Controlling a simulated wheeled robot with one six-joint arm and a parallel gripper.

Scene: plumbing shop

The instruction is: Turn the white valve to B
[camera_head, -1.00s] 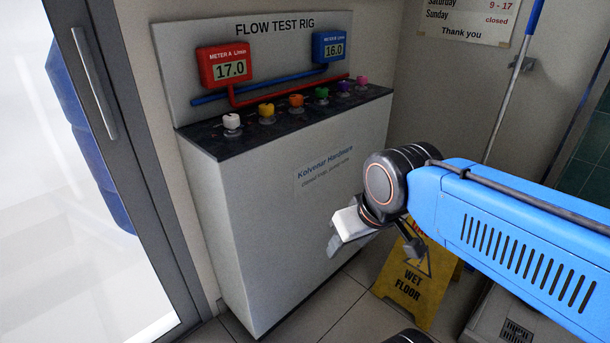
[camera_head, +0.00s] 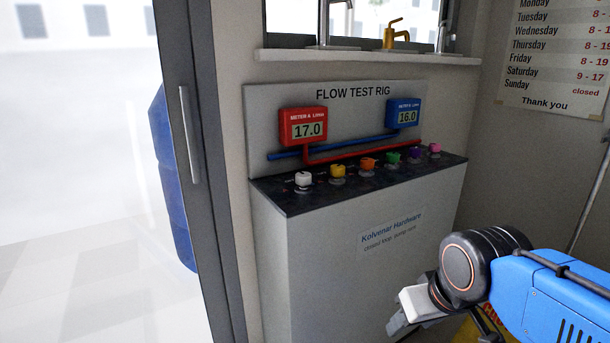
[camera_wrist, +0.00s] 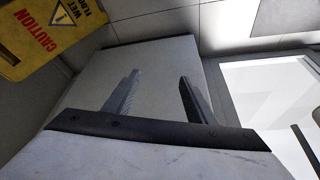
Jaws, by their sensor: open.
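The white valve (camera_head: 303,180) is the leftmost of a row of coloured knobs on the black top of the flow test rig (camera_head: 300,260). Its pointer and letter marks are too small to read. My gripper (camera_head: 400,322) is in front of the rig's lower front, below and to the right of the valve, well apart from it. In the wrist view my gripper (camera_wrist: 157,98) shows two separated fingers with nothing between them, over the rig's pale panel (camera_wrist: 155,65). The white valve does not show in the wrist view.
Yellow (camera_head: 338,171), orange (camera_head: 368,164), green (camera_head: 393,158), purple (camera_head: 414,152) and pink (camera_head: 435,148) knobs stand right of the white one. A red meter (camera_head: 304,127) reads 17.0; a blue meter (camera_head: 404,113) reads 16.0. A glass door (camera_head: 190,150) stands left. A yellow wet-floor sign (camera_wrist: 50,35) stands near.

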